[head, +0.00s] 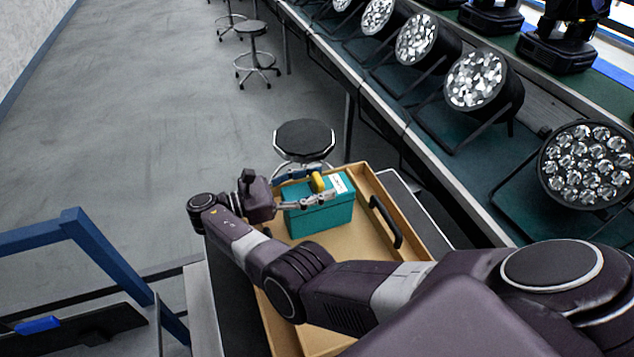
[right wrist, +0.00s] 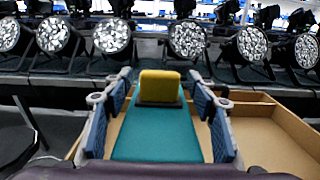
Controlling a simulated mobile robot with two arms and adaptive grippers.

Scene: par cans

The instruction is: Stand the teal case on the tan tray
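The teal case (head: 322,218) is a box with a yellow part and a white label on its top. It appears upright inside the tan tray (head: 366,236), toward the tray's far end. My right gripper (head: 312,186) is at the top of the case, with one finger along each long side. In the right wrist view the case (right wrist: 158,135) lies between the blue finger pads, with narrow gaps showing beside it, so the gripper looks open. The case's underside is hidden, so I cannot tell whether it touches the tray floor. My left gripper is not in view.
A black handle (head: 386,222) is on the tray's right part. A round black stool (head: 304,140) stands just beyond the tray. A long bench (head: 440,160) with several par cans (head: 476,80) runs along the right. The grey floor at left is open, with a blue frame (head: 100,258) nearer.

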